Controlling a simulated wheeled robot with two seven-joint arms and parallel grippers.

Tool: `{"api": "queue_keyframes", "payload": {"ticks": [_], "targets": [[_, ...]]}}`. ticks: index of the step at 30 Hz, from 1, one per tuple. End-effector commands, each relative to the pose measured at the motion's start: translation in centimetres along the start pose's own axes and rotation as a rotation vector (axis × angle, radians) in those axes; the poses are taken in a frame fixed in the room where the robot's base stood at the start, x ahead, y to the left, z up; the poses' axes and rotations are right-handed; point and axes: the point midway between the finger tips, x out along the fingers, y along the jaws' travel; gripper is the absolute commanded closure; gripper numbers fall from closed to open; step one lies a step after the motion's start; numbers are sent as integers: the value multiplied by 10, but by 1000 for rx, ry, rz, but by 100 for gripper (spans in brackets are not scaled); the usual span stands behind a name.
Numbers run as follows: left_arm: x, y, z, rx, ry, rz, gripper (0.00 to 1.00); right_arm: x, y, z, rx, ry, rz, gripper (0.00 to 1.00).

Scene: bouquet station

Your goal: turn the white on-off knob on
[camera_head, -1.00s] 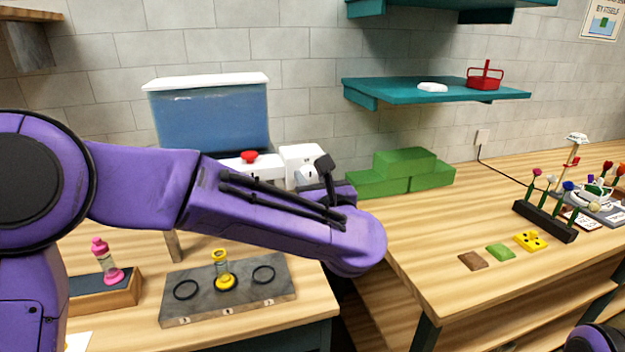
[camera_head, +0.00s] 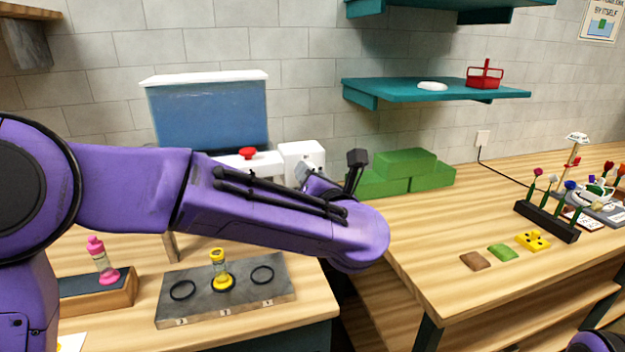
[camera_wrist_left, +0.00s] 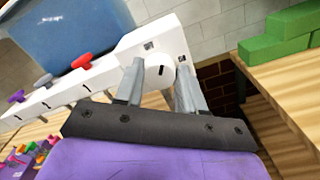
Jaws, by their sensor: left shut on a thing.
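The white on-off knob (camera_wrist_left: 158,76) shows in the left wrist view on the end of a white unit (camera_wrist_left: 140,42). It is round with a short dark mark on its face. My left gripper (camera_wrist_left: 160,82) has one grey finger on each side of it and is shut on it. In the head view the left gripper (camera_head: 308,172) is at the front of the white unit (camera_head: 301,155), tilted, and it and my arm mostly hide the knob. My right gripper is out of view.
A blue tank (camera_head: 208,118) stands behind the white unit. A red knob (camera_head: 247,153) is beside it; grey (camera_wrist_left: 43,80) and purple (camera_wrist_left: 16,97) ones show in the wrist view. Green blocks (camera_head: 405,172) stand to the right. A gap separates the two tables.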

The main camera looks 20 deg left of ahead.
Motion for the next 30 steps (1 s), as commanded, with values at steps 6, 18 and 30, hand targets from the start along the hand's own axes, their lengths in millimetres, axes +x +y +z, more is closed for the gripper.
{"api": "queue_keyframes", "payload": {"ticks": [6,18,30], "targets": [[0,-1,1,205,-2,-1,92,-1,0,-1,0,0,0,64],[0,-2,1,583,-2,-1,92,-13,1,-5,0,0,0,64],[0,-3,0,878,-2,-1,92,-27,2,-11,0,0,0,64]]}}
